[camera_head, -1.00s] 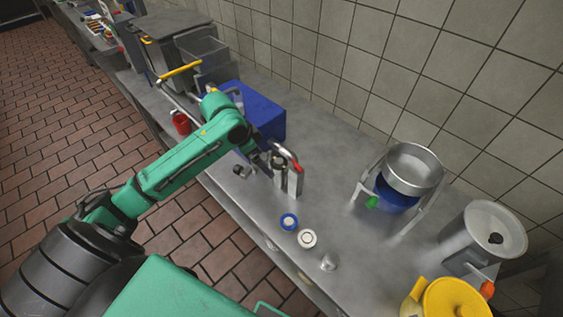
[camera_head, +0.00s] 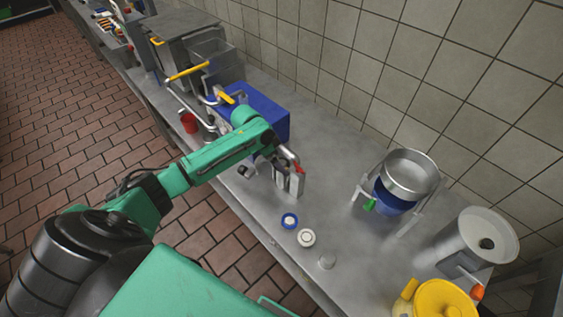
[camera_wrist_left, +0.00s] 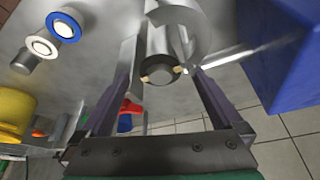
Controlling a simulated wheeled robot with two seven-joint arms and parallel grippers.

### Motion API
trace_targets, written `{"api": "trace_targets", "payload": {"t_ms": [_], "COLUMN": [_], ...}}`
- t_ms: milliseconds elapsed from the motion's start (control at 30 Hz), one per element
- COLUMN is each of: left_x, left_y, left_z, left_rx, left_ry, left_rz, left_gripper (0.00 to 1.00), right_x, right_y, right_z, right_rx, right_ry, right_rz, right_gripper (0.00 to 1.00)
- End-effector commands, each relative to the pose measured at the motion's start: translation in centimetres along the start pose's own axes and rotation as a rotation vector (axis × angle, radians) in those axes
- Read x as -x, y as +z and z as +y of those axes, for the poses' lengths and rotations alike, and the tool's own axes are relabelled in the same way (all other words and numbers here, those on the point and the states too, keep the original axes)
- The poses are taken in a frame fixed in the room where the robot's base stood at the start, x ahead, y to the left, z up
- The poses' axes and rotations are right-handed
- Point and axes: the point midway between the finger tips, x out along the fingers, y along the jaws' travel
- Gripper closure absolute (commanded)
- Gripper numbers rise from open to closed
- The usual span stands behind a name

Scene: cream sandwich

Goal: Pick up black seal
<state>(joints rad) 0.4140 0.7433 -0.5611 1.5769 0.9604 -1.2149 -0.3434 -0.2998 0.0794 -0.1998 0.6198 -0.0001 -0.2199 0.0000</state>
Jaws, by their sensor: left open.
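My left gripper (camera_head: 288,184) points down over the steel counter, to the right of the blue box, its fingers apart. In the left wrist view the gripper (camera_wrist_left: 160,52) is open, with a metallic cylinder between its fingers. The cylinder has a dark round end (camera_wrist_left: 160,70); I cannot tell whether this is the black seal or whether the fingers touch it. In the head view the arm and fingers hide this spot. A small dark piece (camera_head: 243,171) lies left of the gripper, also not clearly the seal. My right gripper is not in view.
A blue ring (camera_head: 290,221) and a white ring (camera_head: 306,238) lie near the front edge. The blue box (camera_head: 265,110) stands behind my arm.

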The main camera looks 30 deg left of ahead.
Motion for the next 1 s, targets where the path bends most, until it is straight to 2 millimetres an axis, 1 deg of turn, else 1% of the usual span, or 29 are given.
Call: {"api": "trace_targets", "payload": {"t_ms": [167, 200, 267, 300, 367, 400, 433, 700, 800, 867, 933, 1000], "left_x": [-0.2, -0.2, -0.2, -0.2, -0.2, -0.2, -0.2, -0.2, 0.1, 0.6, 1.5, 2.9], "left_y": [0.0, 0.0, 0.0, 0.0, 0.0, 0.0, 0.0, 0.0, -0.1, -0.3, -0.7, -1.3], "left_z": [0.0, 0.0, 0.0, 0.0, 0.0, 0.0, 0.0, 0.0, -0.1, -0.1, -0.1, -0.1], "left_rx": [-0.001, -0.001, -0.001, -0.001, -0.001, -0.001, 0.0, 0.0, 0.0, -0.001, -0.002, -0.003], "left_ry": [-0.002, -0.002, -0.002, -0.001, -0.001, -0.001, -0.001, -0.001, -0.002, -0.002, -0.004, -0.005], "left_rz": [0.001, 0.001, 0.001, 0.001, 0.001, 0.001, 0.001, 0.001, 0.001, 0.001, 0.002, 0.003], "left_gripper": [0.0, 0.04, 0.27, 0.42, 0.65, 0.8, 0.87, 0.87, 0.87, 0.87, 0.87, 0.87], "right_x": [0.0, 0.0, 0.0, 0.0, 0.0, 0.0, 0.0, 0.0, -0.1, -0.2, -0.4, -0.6], "right_y": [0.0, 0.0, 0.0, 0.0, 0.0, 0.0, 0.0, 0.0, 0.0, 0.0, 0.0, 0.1], "right_z": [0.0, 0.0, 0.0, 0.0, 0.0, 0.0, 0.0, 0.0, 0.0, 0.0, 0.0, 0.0], "right_rx": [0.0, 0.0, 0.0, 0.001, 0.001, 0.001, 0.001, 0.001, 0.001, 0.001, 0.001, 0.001], "right_ry": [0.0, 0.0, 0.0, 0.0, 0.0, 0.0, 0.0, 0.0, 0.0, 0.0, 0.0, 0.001], "right_rz": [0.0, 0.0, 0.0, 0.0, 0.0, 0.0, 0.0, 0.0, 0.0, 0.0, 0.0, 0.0], "right_gripper": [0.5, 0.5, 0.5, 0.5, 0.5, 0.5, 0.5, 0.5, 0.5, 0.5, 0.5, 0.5]}}
